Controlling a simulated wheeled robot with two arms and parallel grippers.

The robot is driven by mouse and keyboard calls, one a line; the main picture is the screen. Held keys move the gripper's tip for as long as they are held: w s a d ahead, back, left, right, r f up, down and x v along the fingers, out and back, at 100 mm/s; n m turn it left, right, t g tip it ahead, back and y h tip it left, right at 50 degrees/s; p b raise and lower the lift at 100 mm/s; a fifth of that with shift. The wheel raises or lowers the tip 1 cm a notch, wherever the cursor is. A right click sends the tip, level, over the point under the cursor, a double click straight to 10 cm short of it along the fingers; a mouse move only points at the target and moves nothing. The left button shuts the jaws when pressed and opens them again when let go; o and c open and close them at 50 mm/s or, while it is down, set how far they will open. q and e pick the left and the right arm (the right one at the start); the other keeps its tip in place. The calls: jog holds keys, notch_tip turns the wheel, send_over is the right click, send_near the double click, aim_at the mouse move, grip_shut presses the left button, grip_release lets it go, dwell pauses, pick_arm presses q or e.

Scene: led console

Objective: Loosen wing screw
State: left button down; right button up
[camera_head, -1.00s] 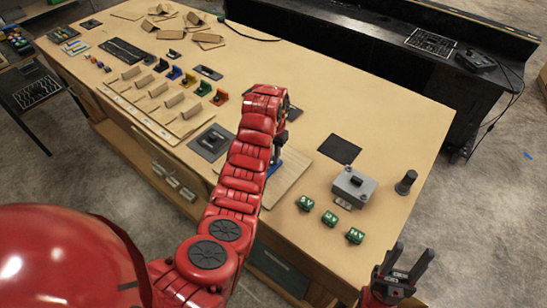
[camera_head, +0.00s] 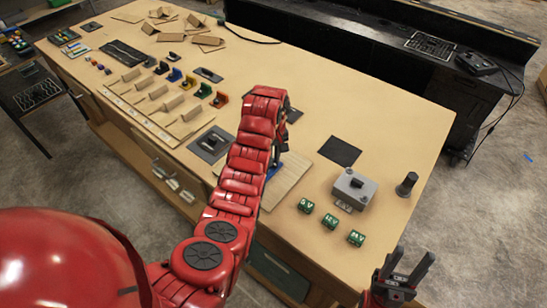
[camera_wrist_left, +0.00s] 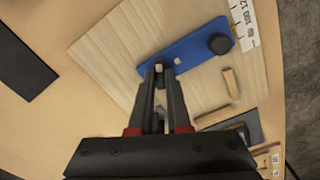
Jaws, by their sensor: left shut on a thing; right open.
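A blue bar (camera_wrist_left: 190,50) with a round black knob (camera_wrist_left: 220,44) at one end lies on a wooden board (camera_wrist_left: 115,50) in the left wrist view. My left gripper (camera_wrist_left: 160,72) is over the other end of the bar, its fingers shut on a small part, apparently the wing screw, which is mostly hidden between them. In the head view my red left arm covers most of this spot; the board (camera_head: 290,178) shows beside it. My right gripper (camera_head: 410,264) is open and empty, off the table's front right edge.
A grey box (camera_head: 353,188), a dark upright cylinder (camera_head: 407,183) and green voltage blocks (camera_head: 331,221) stand right of the board. A black square (camera_head: 339,151) lies behind them. Coloured brackets (camera_head: 190,80) stand to the left. The table's back right is clear.

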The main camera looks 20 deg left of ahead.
pick_arm(q)
jog(key=n, duration=0.7)
jog(key=shift+s+f, duration=0.1)
jog(key=shift+s, duration=0.05)
jog(key=n, duration=0.7)
jog(key=shift+n, duration=0.3)
jog(key=n, duration=0.4)
jog(key=shift+n+p, duration=0.3)
jog(key=shift+n, duration=2)
